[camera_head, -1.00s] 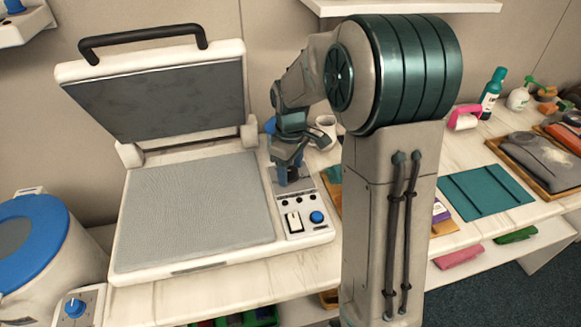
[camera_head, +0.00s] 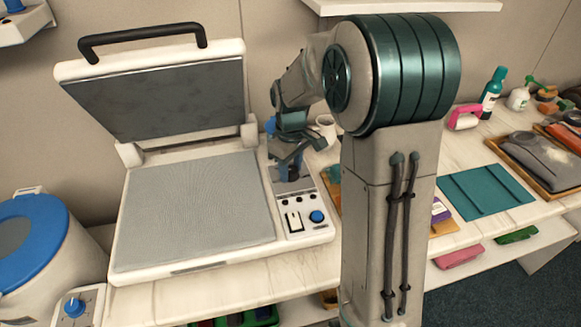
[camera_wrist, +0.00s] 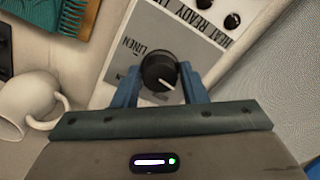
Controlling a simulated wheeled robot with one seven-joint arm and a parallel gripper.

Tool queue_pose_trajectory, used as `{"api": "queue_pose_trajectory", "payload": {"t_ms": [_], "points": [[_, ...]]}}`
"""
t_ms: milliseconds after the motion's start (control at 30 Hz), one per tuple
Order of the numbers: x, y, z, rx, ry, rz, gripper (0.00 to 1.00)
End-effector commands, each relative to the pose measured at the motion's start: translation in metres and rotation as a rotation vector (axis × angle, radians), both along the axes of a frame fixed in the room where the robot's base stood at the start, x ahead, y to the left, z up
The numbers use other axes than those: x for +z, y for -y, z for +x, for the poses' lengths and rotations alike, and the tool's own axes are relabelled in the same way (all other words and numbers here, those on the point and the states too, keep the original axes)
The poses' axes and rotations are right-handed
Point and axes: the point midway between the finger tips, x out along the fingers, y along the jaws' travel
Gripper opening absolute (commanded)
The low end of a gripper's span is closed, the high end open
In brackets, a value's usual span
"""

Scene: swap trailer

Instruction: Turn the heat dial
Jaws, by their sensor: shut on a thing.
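The heat dial is a round black knob (camera_wrist: 159,71) with a white pointer line, on the press's pale control panel (camera_wrist: 178,30). In the wrist view the pointer line slants toward the lower right, and the words LINEN and HEAT READY show on the panel. My gripper (camera_wrist: 160,88) has its two blue fingers shut on the dial, one at each side. In the head view my gripper (camera_head: 291,172) reaches down over the back of the panel and hides the dial. The heat press (camera_head: 195,205) stands with its lid (camera_head: 160,90) raised.
A switch (camera_head: 293,220) and a blue knob (camera_head: 316,217) sit at the panel's front. A teal mat (camera_head: 487,192) lies to the right. A blue-lidded machine (camera_head: 35,240) stands at the left.

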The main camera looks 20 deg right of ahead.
Motion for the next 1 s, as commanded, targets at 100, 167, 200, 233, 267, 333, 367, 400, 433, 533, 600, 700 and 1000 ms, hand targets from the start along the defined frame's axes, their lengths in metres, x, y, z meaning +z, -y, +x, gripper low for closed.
{"api": "queue_pose_trajectory", "payload": {"t_ms": [100, 167, 200, 233, 267, 333, 367, 400, 433, 533, 600, 700, 1000], "points": [[-0.0003, -0.0003, 0.0002, -0.095, 0.001, -0.001, 0.16], [-0.0003, 0.0, 0.0001, -0.152, 0.001, -0.001, 0.16], [-0.0003, 0.0, 0.0001, -0.19, 0.001, -0.001, 0.16], [-0.0003, -0.0002, 0.0001, -0.219, 0.001, -0.001, 0.16], [-0.0002, -0.0005, 0.0002, -0.247, 0.0, 0.0, 0.16], [-0.0002, -0.0004, 0.0001, -0.315, 0.0, 0.0, 0.16], [-0.0002, -0.0002, 0.0001, -0.344, 0.0, 0.0, 0.16], [-0.0002, -0.0001, 0.0, -0.382, 0.0, 0.0, 0.16], [-0.0001, -0.0002, 0.0, -0.41, 0.0, 0.0, 0.16], [0.0, -0.0004, -0.0001, -0.499, 0.0, 0.0, 0.16], [0.0, -0.0001, -0.0001, -0.56, 0.0, -0.001, 0.16], [0.0001, -0.0002, -0.0002, -0.639, -0.001, -0.001, 0.16], [0.0003, -0.0003, -0.0001, -0.811, 0.0, 0.0, 0.16]]}}
